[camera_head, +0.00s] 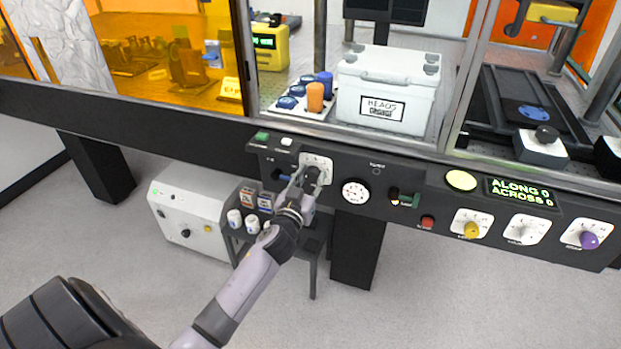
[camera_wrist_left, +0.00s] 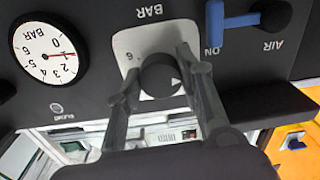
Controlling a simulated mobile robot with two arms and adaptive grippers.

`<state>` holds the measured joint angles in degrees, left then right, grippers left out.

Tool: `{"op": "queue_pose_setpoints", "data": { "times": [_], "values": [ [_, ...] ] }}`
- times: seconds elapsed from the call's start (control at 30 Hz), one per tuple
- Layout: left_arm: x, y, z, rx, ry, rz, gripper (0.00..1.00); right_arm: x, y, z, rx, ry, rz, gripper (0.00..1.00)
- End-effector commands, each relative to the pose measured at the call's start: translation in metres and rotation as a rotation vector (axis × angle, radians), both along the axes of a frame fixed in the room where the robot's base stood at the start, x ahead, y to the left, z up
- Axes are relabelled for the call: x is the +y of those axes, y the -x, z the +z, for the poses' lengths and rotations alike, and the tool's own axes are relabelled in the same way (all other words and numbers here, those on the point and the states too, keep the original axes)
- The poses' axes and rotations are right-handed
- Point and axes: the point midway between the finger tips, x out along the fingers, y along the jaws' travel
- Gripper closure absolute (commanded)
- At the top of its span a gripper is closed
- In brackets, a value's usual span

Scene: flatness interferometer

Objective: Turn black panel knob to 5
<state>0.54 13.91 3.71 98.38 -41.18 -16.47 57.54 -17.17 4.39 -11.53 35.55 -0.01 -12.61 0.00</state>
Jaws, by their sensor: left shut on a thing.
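The black panel knob (camera_wrist_left: 160,77) sits on a white plate (camera_wrist_left: 128,45) marked BAR in the left wrist view, which shows the panel upside down. A small white pointer mark shows on the knob's right side in that view. In the head view, my left gripper (camera_head: 305,178) covers part of the white plate (camera_head: 318,161). My right gripper is not in view.
A round BAR gauge (camera_head: 355,192) with a red needle is right of the knob. A blue-handled AIR valve (camera_wrist_left: 250,18) is on its other side. Yellow (camera_head: 471,229) and purple (camera_head: 589,240) knobs are further right. A small stand (camera_head: 313,262) with bottles is below.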

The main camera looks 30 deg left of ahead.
Motion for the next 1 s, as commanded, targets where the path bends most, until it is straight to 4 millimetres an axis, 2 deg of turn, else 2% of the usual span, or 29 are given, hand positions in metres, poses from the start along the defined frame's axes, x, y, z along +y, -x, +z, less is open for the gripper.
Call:
{"op": "queue_pose_setpoints", "data": {
  "times": [0.33,0.67,1.0],
  "values": [
    [-0.0001,0.0002,-0.0002,0.000,0.000,0.000,0.94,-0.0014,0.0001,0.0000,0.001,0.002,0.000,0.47],
    [-0.0001,0.0002,-0.0005,0.012,-0.048,0.000,0.94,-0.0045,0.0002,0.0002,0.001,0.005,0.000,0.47],
    [0.0000,0.0001,-0.0005,0.067,-0.281,-0.001,0.94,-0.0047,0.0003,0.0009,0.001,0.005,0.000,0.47]
  ]
}}
